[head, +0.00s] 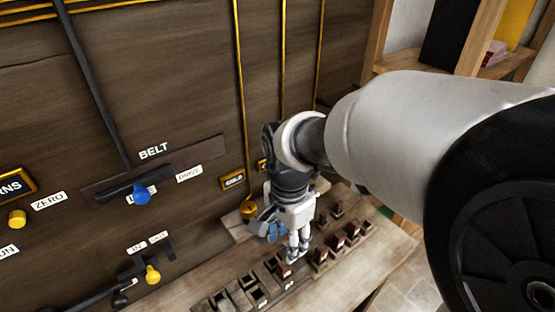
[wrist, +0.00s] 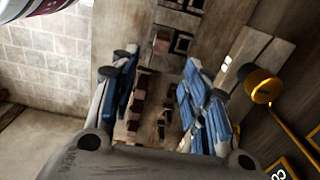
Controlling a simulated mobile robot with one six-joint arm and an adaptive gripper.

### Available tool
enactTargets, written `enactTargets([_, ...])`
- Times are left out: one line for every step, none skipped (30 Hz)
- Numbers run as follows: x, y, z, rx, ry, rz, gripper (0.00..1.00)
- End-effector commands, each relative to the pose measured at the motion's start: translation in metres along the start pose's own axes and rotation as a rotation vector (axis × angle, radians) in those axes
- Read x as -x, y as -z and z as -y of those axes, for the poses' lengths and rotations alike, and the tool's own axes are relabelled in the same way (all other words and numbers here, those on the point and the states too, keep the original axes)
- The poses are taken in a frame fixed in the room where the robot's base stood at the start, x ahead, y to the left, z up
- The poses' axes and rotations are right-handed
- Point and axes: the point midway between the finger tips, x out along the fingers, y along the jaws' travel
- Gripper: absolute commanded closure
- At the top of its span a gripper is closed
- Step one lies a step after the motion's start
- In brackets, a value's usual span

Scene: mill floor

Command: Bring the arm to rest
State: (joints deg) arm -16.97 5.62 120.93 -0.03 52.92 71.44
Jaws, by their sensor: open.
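My gripper (head: 297,250) is in front of the dark wooden panel, low over the shelf at its foot. It points down at the rows of small dark and reddish-brown blocks and square sockets. In the wrist view my gripper (wrist: 160,95) shows its two blue-padded fingers wide apart, with nothing held between them. Small brown blocks (wrist: 137,105) show beyond and between the fingers. My arm reaches in from the right in the head view and hides part of the shelf and panel.
The panel carries a blue knob (head: 141,195) under the BELT label, yellow knobs (head: 153,275) at lower left and a yellow pull (head: 249,208) close left of my gripper. The wooden shelf (head: 395,243) runs below. A shelf unit (head: 495,68) stands at upper right. Tiled floor shows at lower right.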

Motion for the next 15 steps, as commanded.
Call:
enactTargets([0.009, 0.003, -0.006, 0.028, 0.018, -0.007, 0.57])
enactTargets([0.014, 0.005, -0.011, 0.054, 0.029, -0.012, 0.57])
enactTargets([0.023, 0.007, -0.02, 0.098, 0.048, -0.022, 0.57])
enactTargets([0.03, 0.009, -0.027, 0.138, 0.064, -0.031, 0.57])
enactTargets([0.037, 0.011, -0.036, 0.182, 0.081, -0.043, 0.57])
enactTargets([0.046, 0.013, -0.048, 0.245, 0.103, -0.062, 0.57])
enactTargets([0.053, 0.015, -0.058, 0.296, 0.119, -0.079, 0.57])
enactTargets([0.059, 0.016, -0.068, 0.347, 0.133, -0.097, 0.57])
enactTargets([0.066, 0.016, -0.081, 0.415, 0.151, -0.123, 0.57])
enactTargets([0.07, 0.017, -0.09, 0.466, 0.161, -0.143, 0.57])
enactTargets([0.074, 0.017, -0.1, 0.516, 0.171, -0.165, 0.57])
enactTargets([0.078, 0.016, -0.112, 0.58, 0.181, -0.194, 0.57])
enactTargets([0.08, 0.016, -0.12, 0.626, 0.187, -0.216, 0.57])
enactTargets([0.082, 0.015, -0.128, 0.669, 0.191, -0.237, 0.57])
enactTargets([0.084, 0.014, -0.137, 0.723, 0.194, -0.264, 0.57])
